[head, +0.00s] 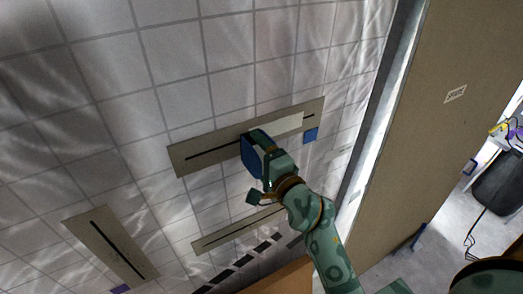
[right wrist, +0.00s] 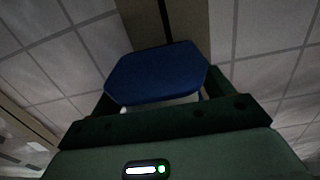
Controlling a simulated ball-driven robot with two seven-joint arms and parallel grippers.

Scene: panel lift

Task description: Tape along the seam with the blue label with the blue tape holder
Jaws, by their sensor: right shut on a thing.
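A tan board (head: 215,148) with a dark seam lies slanted across the tiled wall, with a blue label (head: 310,134) below its right end. A pale strip (head: 288,122) covers the seam between the holder and the right end. My right gripper (head: 258,160) is shut on the blue tape holder (head: 251,157), which is at the seam near the board's middle. In the right wrist view the blue holder (right wrist: 158,75) sits between the fingers, in front of the board (right wrist: 188,22) and its dark seam. Contact with the board cannot be told. My left gripper is not in view.
Another seamed board (head: 112,244) is at lower left, with a purple label (head: 121,289) at its lower end. A third seamed board (head: 235,230) is below the holder, partly behind my right arm. A brown panel (head: 420,130) bearing a small sign (head: 455,93) stands at right.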

